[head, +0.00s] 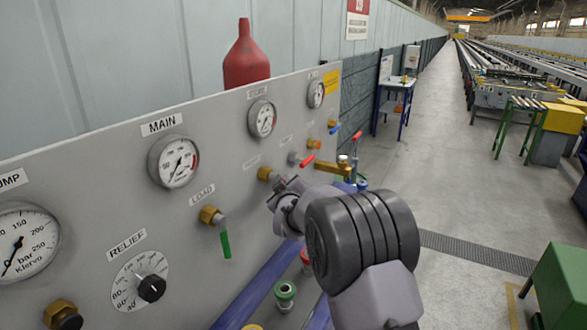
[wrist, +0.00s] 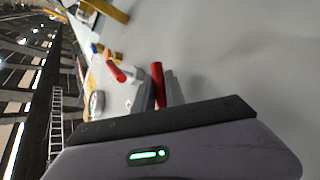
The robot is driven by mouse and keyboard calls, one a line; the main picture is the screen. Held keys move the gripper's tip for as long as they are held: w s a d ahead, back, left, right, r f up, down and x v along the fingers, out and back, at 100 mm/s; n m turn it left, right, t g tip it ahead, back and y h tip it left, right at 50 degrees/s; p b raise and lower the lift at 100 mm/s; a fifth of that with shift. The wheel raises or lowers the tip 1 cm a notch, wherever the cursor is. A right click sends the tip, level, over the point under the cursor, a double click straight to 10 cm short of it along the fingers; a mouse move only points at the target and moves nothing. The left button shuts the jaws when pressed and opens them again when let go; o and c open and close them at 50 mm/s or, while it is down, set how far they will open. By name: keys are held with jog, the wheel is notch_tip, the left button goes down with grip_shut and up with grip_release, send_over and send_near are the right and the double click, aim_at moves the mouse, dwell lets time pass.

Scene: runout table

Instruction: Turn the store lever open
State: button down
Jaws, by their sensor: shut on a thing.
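The grey panel (head: 110,198) carries a gauge (head: 262,119) labelled STORE. Below it a brass valve body (head: 266,174) shows beside my gripper (head: 283,197). My gripper hides that valve's handle in the head view. In the wrist view a red lever handle (wrist: 158,82) stands between the fingers of my gripper (wrist: 158,90), which is shut on it. The handle's label is too small to read. How far the lever is turned cannot be told from these views.
A second red lever (head: 307,160) sits close to the right of my gripper and also shows in the wrist view (wrist: 115,71). A green LOAD lever (head: 225,244) hangs down to the left. The aisle floor (head: 440,170) is clear.

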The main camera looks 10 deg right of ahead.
jog(key=shift+s+a+m+g+y+p, duration=0.25)
jog(key=shift+g+p, duration=0.55)
jog(key=shift+p, duration=0.4)
jog(key=s+a+m+g+y, duration=0.1)
jog(key=g, duration=0.1)
jog(key=s+f+m+g+y, duration=0.1)
jog(key=g, duration=0.1)
jog(key=s+a+f+m+g+y+b, duration=0.1)
jog(key=g, duration=0.1)
jog(key=shift+s+a+f, duration=0.2)
jog(key=shift+s+a, duration=0.15)
jog(key=shift+s, duration=0.05)
jog(key=c, duration=1.4)
grip_release()
jog(key=shift+s, duration=0.1)
